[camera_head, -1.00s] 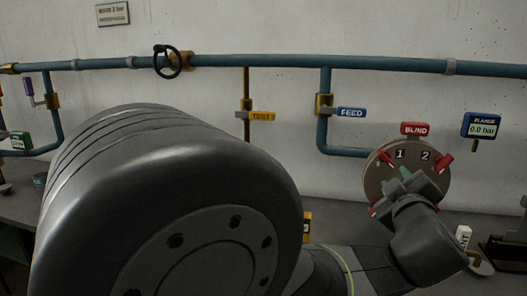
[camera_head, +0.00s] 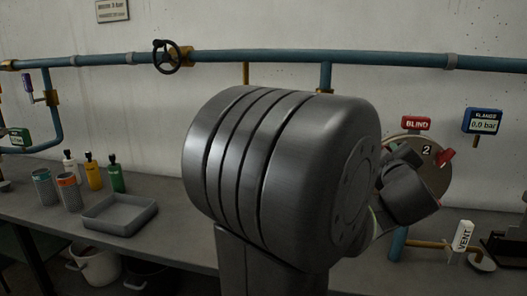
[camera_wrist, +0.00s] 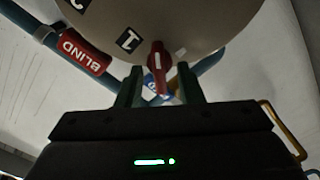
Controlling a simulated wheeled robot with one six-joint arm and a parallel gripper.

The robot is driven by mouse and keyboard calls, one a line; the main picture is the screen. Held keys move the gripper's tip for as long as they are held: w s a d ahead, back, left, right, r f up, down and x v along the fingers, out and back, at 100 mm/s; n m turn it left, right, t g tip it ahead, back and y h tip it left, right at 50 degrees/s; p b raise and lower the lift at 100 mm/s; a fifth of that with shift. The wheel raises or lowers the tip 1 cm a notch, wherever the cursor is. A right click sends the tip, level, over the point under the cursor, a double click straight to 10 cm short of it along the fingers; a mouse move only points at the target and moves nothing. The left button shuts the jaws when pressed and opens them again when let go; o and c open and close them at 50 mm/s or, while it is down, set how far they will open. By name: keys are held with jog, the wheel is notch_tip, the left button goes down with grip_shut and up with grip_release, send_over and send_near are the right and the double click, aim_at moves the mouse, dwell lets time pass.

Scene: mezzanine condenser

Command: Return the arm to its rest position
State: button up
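My gripper (camera_wrist: 159,72) shows in the wrist view with its two dark green fingers apart. A red clamp lever (camera_wrist: 157,56) on the round flange disc (camera_wrist: 205,22) lies between the fingers in the picture, with gaps on both sides. I cannot tell how far it is in depth. In the head view my grey arm covers much of the left of the disc (camera_head: 432,177) and hides the fingers. The number 2 and a red lever (camera_head: 445,158) show on the disc's right side.
A red BLIND tag (camera_head: 416,123) and a FLANGE gauge reading 0.0 bar (camera_head: 483,121) are near the disc. A white VENT handle (camera_head: 462,236) is at lower right. A grey tray (camera_head: 120,214), bottles and cans stand on the bench at left. A blue pipe (camera_head: 290,57) runs above.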

jog(key=shift+w+d+r+m+p, duration=0.1)
jog(key=shift+m+p, duration=1.8)
jog(key=shift+m, duration=0.15)
jog(key=shift+w+d+r+m+p, duration=0.1)
jog(key=shift+m+p, duration=1.8)
jog(key=shift+m, duration=0.15)
jog(key=shift+f, duration=0.1)
